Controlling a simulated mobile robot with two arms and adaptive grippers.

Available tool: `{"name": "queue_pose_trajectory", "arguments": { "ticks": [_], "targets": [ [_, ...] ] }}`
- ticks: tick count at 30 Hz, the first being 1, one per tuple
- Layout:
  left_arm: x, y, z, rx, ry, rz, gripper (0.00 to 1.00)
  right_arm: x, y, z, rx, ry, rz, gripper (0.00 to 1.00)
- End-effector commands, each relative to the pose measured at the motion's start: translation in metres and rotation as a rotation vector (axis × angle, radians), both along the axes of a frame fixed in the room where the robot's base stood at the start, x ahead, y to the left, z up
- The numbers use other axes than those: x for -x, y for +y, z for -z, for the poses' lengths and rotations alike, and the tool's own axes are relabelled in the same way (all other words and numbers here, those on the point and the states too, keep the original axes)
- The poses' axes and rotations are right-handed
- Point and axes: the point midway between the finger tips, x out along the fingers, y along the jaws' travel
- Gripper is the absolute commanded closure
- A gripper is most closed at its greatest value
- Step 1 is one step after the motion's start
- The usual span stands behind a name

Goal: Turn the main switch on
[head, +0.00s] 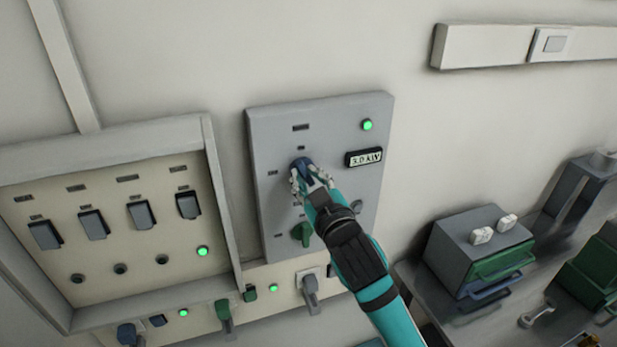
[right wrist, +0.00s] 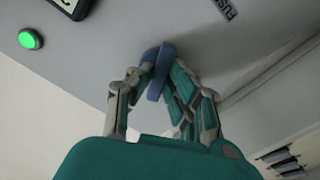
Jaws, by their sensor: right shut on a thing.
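A grey switch panel (head: 272,140) is fixed to the wall, with a lit green lamp (head: 367,125) and a display reading about 3.0 kW (head: 364,157). A blue rotary knob (head: 303,163) sits near the panel's upper middle; it is likely the main switch, but its label is too small to read. My right gripper (head: 307,177) is shut on this knob. In the right wrist view the fingers (right wrist: 160,85) close around the blue knob (right wrist: 155,60), partly hiding it. A green knob (head: 301,233) is lower on the panel. My left gripper is not in view.
A framed breaker box (head: 105,220) with several dark switches is at the left. Below are sockets with plugs (head: 310,290) and green lamps. A grey drawer unit (head: 465,240) stands on the bench at the right. Wall between is free.

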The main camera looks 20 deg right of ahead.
Motion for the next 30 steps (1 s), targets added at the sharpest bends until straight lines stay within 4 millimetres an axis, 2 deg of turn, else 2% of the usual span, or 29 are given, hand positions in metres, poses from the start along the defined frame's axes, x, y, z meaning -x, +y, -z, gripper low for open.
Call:
{"name": "queue_pose_trajectory", "arguments": {
  "ticks": [6,15,30],
  "targets": [
    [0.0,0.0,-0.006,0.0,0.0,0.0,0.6,0.0,0.0,0.0,-0.192,0.011,0.001,1.0],
    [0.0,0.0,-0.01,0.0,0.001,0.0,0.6,0.0,0.0,0.0,-0.373,0.014,0.001,1.0],
    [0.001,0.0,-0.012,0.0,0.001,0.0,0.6,0.0,0.0,0.0,-0.46,0.016,0.0,1.0]
  ]
}}
